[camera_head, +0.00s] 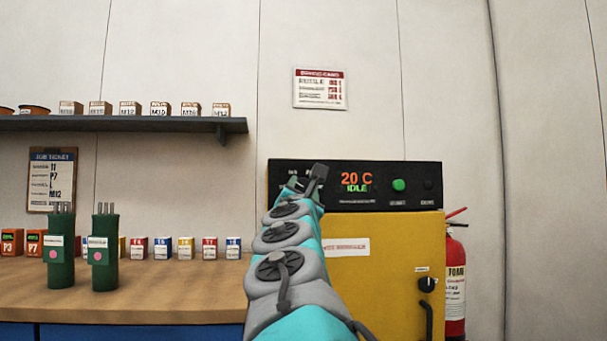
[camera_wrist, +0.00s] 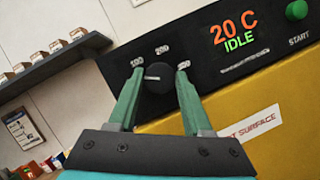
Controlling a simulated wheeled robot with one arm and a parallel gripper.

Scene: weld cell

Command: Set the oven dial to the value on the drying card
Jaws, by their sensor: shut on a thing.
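The yellow oven (camera_head: 390,265) has a black control panel (camera_head: 375,170) on top, with a display (camera_head: 356,182) reading "20 C IDLE". In the wrist view the round black dial (camera_wrist: 158,78) sits between my gripper's (camera_wrist: 156,88) two green fingers, which are shut on it. Marks "100", "200" and a partly covered third mark surround the dial; its pale pointer line lies roughly sideways, towards the left. In the head view my arm hides the dial. The drying card (camera_head: 320,89), white with a red heading, hangs on the wall above the oven; its lines are too blurred to read surely.
A green start button (camera_head: 399,185) is at the panel's right. A red fire extinguisher (camera_head: 455,280) stands right of the oven. Left are a wooden bench (camera_head: 150,290) with two green rod holders (camera_head: 104,250) and small boxes, a shelf (camera_head: 120,124) and a job ticket (camera_head: 52,180).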

